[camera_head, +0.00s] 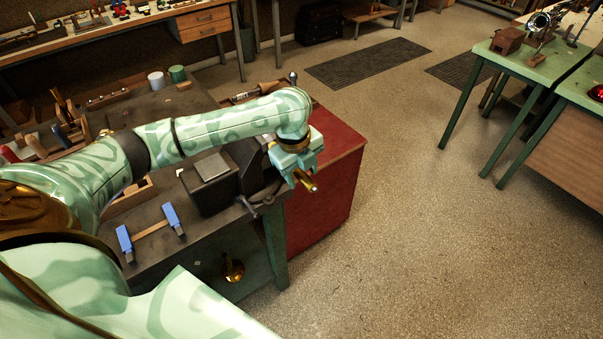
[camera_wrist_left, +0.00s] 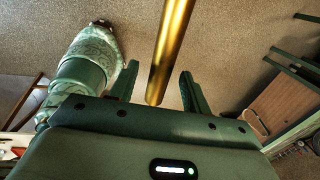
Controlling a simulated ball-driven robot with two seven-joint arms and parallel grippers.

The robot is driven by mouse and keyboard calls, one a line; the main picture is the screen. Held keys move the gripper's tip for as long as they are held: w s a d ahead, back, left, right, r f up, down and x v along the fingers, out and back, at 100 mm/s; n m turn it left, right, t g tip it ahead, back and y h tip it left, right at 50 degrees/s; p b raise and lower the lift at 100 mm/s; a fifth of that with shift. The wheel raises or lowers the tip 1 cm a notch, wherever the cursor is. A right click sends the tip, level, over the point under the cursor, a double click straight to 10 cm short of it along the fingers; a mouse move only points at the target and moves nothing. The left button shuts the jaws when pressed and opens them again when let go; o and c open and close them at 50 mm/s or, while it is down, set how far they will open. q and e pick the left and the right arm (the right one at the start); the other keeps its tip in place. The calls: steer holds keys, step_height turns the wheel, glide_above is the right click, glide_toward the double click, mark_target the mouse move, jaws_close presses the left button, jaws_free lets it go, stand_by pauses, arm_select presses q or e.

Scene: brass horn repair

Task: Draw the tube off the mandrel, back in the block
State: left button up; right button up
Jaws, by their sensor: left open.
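A brass tube (camera_head: 308,184) shows as a short end just below my left gripper (camera_head: 297,161); the rest of it is hidden by the gripper. In the left wrist view the tube (camera_wrist_left: 172,45) runs down between the two spread fingers of my left gripper (camera_wrist_left: 160,88), with a gap on both sides. My left gripper is open. A dark vise (camera_head: 225,180) stands on the bench beside the gripper. I cannot make out the mandrel apart from the tube, and I cannot tell which piece is the block. My right gripper is not in view.
The dark workbench (camera_head: 165,259) holds two blue pieces (camera_head: 173,219) with a wooden strip between them and a rack of tools at left. A red cabinet (camera_head: 322,190) stands close beyond the vise. Green tables (camera_head: 540,62) stand at right; the floor between is clear.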

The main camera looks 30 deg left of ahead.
arm_select(q)
jaws_close()
steer(key=shift+s+d+r+p, duration=0.1)
steer(key=shift+s+d+p, duration=0.1)
steer(key=shift+d+p, duration=0.35)
steer(key=s+d+p, duration=0.3)
steer(key=d+p, duration=0.2)
steer(key=d, duration=0.2)
steer(key=s+d+p, duration=0.3)
steer(key=d+p, duration=0.3)
steer(key=d, duration=0.2)
steer(key=shift+s, duration=0.15)
stand_by(0.6)
